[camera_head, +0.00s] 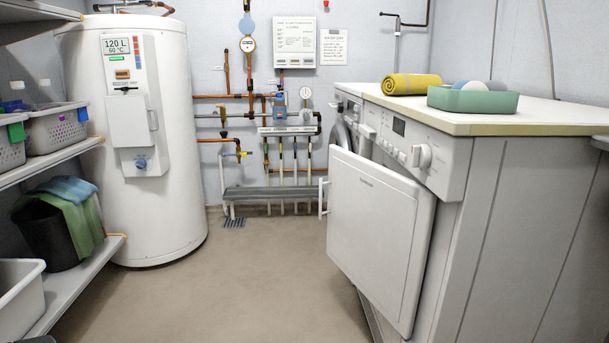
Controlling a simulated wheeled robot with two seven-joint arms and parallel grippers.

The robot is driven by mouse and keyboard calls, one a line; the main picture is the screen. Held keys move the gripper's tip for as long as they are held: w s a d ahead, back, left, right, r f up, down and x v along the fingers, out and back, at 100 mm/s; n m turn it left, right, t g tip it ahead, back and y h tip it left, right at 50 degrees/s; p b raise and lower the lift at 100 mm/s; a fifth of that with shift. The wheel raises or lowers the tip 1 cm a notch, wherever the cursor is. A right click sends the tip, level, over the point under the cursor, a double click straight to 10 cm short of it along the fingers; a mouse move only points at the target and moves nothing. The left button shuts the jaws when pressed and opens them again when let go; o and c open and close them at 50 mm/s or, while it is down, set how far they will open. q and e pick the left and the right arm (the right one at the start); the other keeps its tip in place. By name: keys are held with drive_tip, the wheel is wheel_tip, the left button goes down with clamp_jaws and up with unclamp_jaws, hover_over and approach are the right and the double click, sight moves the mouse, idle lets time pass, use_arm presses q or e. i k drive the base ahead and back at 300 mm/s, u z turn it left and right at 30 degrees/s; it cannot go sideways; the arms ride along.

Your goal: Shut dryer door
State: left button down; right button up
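The dryer (432,158) is the white front-loading machine at the right, under a light worktop. Its control panel has a round knob and a small dark display. The square white dryer door (378,235) stands partly open, swung out from the machine's front. A pale bar handle (322,198) shows at the door's left edge. The dryer's opening is hidden behind the door. Neither of my grippers can be made out in the head view, and nothing touches the door.
A second machine (348,108) with a round door stands beyond the dryer. A rolled yellow towel (410,84) and green tray (472,100) sit on the worktop (550,118). A white water tank (180,150) and shelves (60,160) stand left. The floor (240,280) between is clear.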

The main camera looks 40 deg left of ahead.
sight(379, 219)
drive_tip(key=z, duration=0.2)
drive_tip(key=k, duration=0.6)
drive_tip(key=u, duration=1.65)
drive_tip(key=i, duration=0.85)
drive_tip(key=z, duration=0.3)
drive_tip(key=i, duration=0.85)
drive_tip(key=z, duration=1.25)
drive_tip(key=i, duration=0.15)
drive_tip(key=z, duration=0.05)
